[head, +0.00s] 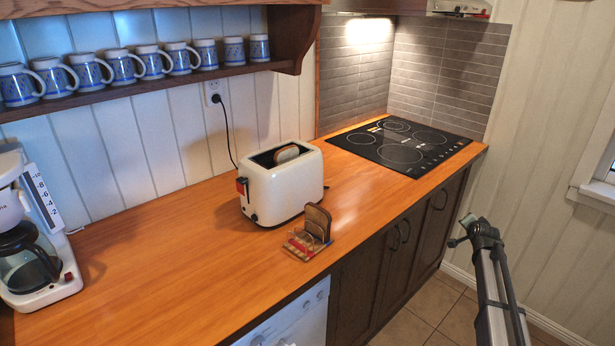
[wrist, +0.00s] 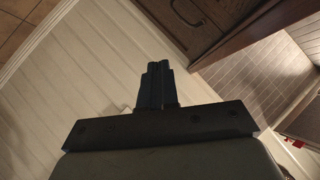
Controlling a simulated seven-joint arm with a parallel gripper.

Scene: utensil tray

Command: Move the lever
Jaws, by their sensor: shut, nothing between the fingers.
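A white toaster (head: 285,185) stands on the wooden counter, with a slice of bread (head: 287,153) showing in its top slot. Its red lever (head: 242,186) sticks out high on its left end. My gripper (wrist: 157,82) is shut and empty in the wrist view, its two dark fingers together. In the head view my arm is at the lower right, off the counter's front edge and well apart from the toaster. The wrist view shows wall, cabinet and floor, not the toaster or lever.
A coffee maker (head: 35,270) is at the far left, a black cooktop (head: 400,145) behind right. Mugs (head: 125,67) line a shelf above. The counter (head: 160,270) left of the toaster is clear.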

